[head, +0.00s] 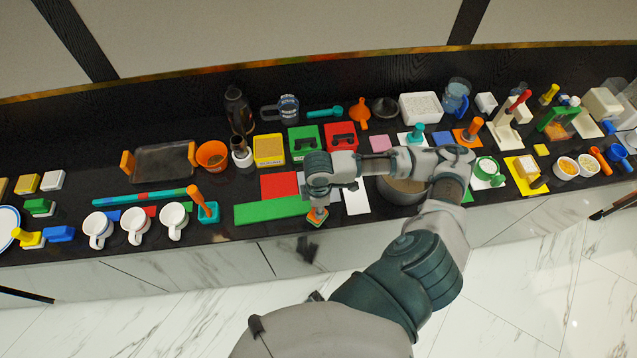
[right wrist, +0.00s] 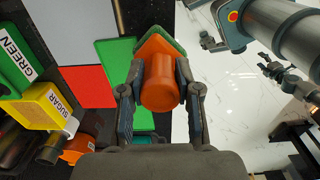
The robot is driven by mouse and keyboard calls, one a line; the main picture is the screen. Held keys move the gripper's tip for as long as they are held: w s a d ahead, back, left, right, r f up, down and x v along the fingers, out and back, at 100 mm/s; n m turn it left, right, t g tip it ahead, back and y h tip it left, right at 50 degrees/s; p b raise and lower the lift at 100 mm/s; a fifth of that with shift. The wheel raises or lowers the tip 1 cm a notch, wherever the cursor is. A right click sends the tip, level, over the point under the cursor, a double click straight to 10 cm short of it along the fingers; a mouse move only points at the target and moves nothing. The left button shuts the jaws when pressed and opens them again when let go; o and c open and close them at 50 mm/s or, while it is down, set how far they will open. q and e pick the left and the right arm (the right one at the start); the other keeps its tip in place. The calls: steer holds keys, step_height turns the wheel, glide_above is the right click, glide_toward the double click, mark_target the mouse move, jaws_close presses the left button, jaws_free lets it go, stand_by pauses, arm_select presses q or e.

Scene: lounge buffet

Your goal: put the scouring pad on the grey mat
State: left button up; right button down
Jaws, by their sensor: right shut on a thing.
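My right gripper (right wrist: 160,92) is shut on the orange handle of the scouring pad (right wrist: 160,82). The pad has an orange base with a green layer under it. In the head view the pad (head: 316,217) hangs below the gripper, near the counter's front edge, at the right end of the long green mat (head: 265,211). The grey mat (right wrist: 85,28) lies flat beyond the red mat (right wrist: 86,86) in the right wrist view. In the head view my right gripper and wrist hide much of it. My left gripper is not in view.
A sugar box (head: 269,149) and green and red boxes stand behind the mats. A pot (head: 401,189) stands to the right, partly behind my arm. White mugs (head: 136,227) and an orange-handled brush (head: 205,207) stand to the left. The counter is crowded.

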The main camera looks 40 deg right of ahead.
steer(key=shift+w+d+f, duration=0.8)
steer(key=shift+w+d, duration=0.7)
steer(key=shift+w, duration=0.25)
steer(key=shift+w+d+f, duration=0.85)
steer(key=shift+w+d, duration=0.65)
steer(key=shift+w, duration=0.2)
steer(key=shift+w+d+f, duration=0.8)
steer(key=shift+w+d, duration=0.7)
steer(key=shift+w, duration=0.25)
steer(key=c, duration=0.8)
jaws_free()
step_height(320, 180, up, 12)
steer(key=shift+p, duration=0.3)
